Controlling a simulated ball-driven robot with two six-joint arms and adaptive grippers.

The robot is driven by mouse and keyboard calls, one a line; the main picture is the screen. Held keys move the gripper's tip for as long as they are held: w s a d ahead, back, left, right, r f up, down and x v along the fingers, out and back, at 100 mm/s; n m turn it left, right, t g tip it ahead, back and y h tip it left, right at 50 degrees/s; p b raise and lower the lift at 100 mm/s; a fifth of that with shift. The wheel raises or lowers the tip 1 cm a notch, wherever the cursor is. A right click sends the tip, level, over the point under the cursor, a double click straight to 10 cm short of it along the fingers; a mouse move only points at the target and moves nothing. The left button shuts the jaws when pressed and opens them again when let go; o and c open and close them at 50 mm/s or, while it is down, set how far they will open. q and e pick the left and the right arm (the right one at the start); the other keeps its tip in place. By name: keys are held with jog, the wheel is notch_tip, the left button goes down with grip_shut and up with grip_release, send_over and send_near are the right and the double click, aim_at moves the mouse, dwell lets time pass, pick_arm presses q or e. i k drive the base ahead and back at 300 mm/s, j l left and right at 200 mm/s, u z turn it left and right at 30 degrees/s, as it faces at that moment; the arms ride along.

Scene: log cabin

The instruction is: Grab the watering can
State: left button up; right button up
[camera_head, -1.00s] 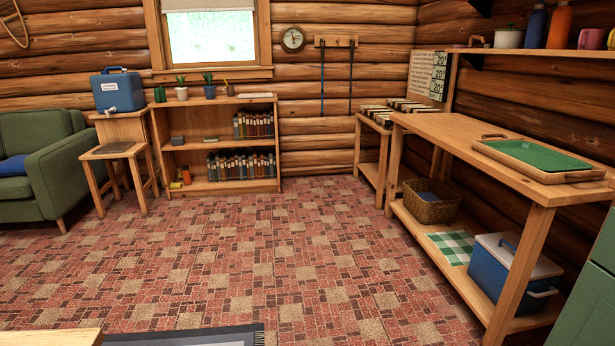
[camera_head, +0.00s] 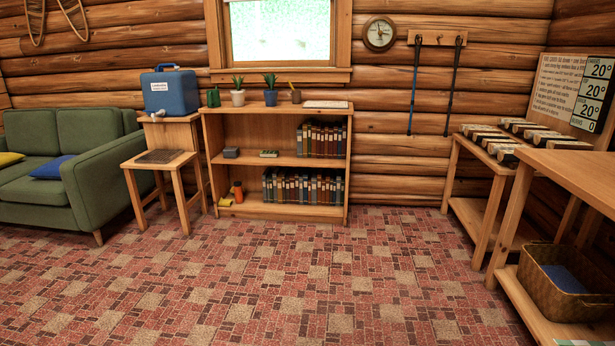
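A small orange bottle (camera_head: 238,192) stands on the bottom shelf of the bookcase. Neither of my grippers is in view.
A low bookcase (camera_head: 277,208) with potted plants (camera_head: 270,89) on top stands under the window. A stool (camera_head: 160,157) and green sofa (camera_head: 85,207) are at left. A workbench (camera_head: 575,170) and a wicker basket (camera_head: 566,283) are at right. The patterned floor (camera_head: 270,275) between is clear.

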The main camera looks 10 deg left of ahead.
aim_at(213, 96)
jog(key=i+j+u, duration=0.25)
jog(key=i, duration=0.3)
jog(key=i+u, duration=0.3)
jog(key=i, duration=0.2)
jog(key=i+u, duration=0.25)
jog(key=i, duration=0.3)
jog(key=i+l+u, duration=0.25)
jog(key=i, duration=0.3)
jog(key=i+l+u, duration=0.3)
jog(key=i, duration=0.25)
jog(key=j, duration=0.1)
